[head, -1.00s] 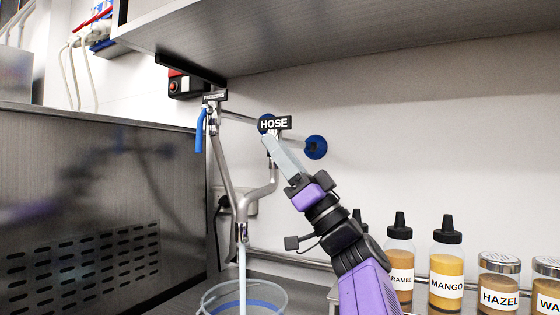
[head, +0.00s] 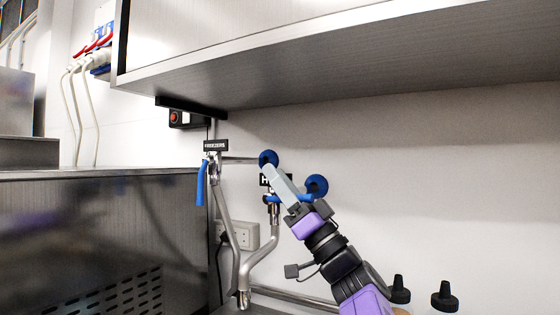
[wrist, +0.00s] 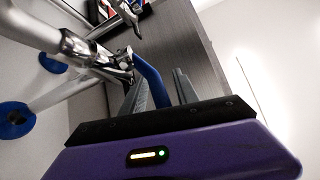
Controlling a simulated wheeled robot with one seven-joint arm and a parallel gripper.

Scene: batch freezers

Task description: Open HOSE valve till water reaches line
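The HOSE valve (head: 274,212) is on the right-hand pipe, its sign (head: 263,181) mostly hidden by my gripper. Its blue lever (head: 294,199) points right, roughly level, partly behind my gripper. My gripper (head: 277,178) is in front of the sign, just above the lever. In the wrist view, the fingers (wrist: 160,88) stand apart, with a blue lever (wrist: 149,76) near the left finger; I see no firm grip.
The FREEZERS valve (head: 213,160) with its hanging blue lever (head: 201,184) is close on the left. A steel shelf (head: 330,65) overhangs above. Black bottle caps (head: 445,297) show at lower right. A steel cabinet (head: 90,235) stands left.

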